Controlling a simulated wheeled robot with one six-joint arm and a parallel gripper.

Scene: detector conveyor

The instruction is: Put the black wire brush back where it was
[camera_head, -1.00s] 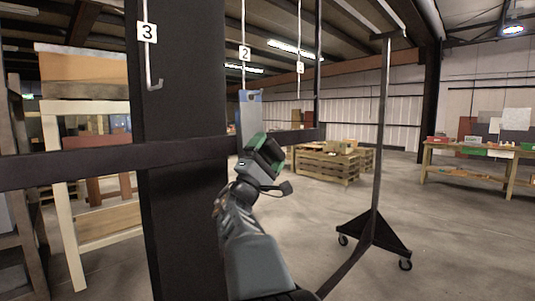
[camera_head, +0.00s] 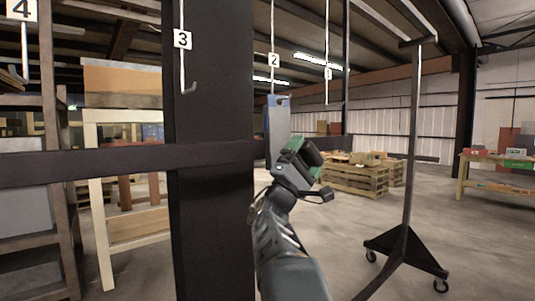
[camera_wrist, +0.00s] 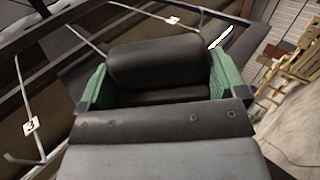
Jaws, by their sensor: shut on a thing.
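My gripper (camera_head: 297,160), with green fingers, is raised in front of the dark rack in the head view. It is shut on a dark block-like thing, which I take for the black wire brush (camera_wrist: 155,62). The wrist view shows its rounded black body between the two green fingers; no bristles can be made out. Hook 3 (camera_head: 187,75) hangs bare to the left. Hook 1 (camera_head: 327,85) looks bare to the right. Hook 4 (camera_head: 22,50) is at the far left.
A flat grey-blue thing (camera_head: 278,112) hangs at hook 2 (camera_head: 273,75), just behind my gripper. A dark crossbar (camera_head: 110,162) and a wide post (camera_head: 212,100) stand close on the left. A wheeled stand (camera_head: 410,150) and pallets (camera_head: 365,173) are at the right.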

